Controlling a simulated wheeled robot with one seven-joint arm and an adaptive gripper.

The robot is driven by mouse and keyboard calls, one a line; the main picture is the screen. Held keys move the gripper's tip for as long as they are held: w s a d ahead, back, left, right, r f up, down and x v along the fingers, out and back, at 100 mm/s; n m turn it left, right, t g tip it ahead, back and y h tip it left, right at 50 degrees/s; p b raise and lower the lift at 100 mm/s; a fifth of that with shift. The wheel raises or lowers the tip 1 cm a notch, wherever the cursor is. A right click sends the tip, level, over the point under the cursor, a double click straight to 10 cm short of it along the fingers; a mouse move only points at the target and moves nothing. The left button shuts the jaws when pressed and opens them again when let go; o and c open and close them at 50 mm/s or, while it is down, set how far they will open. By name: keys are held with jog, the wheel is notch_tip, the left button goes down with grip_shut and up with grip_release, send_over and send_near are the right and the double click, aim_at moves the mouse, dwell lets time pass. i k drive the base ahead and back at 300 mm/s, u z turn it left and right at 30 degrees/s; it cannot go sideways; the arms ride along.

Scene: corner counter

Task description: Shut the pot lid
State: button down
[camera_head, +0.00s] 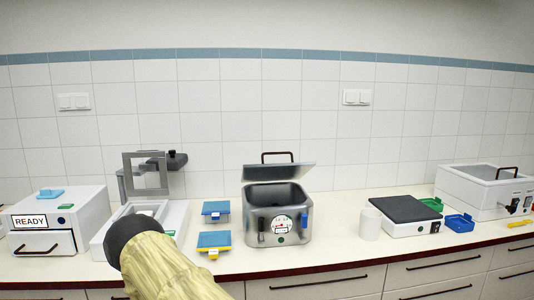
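The pot (262,228) is a grey metal, box-shaped vessel on the counter near the middle of the head view. Its lid (270,173) is raised above the opening and tilted, with the dark inside of the pot showing below it. A dark brown handle (277,153) stands on top of the lid. The pot's front has a round dial (282,224), dark levers and a green spot. Part of my arm, pale yellow with a black rounded end, shows at the lower left, apart from the pot. My gripper's fingers cannot be seen.
Small blue-topped containers (214,239) stand just left of the pot. A white cup (370,224) and a scale-like device (404,209) stand to its right. A white box marked READY (60,222) is at far left. Counter (335,228) between pot and cup is clear.

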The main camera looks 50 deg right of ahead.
aim_at(255, 172)
jog(key=z, duration=0.6)
jog(key=i, duration=0.85)
jog(key=z, duration=0.85)
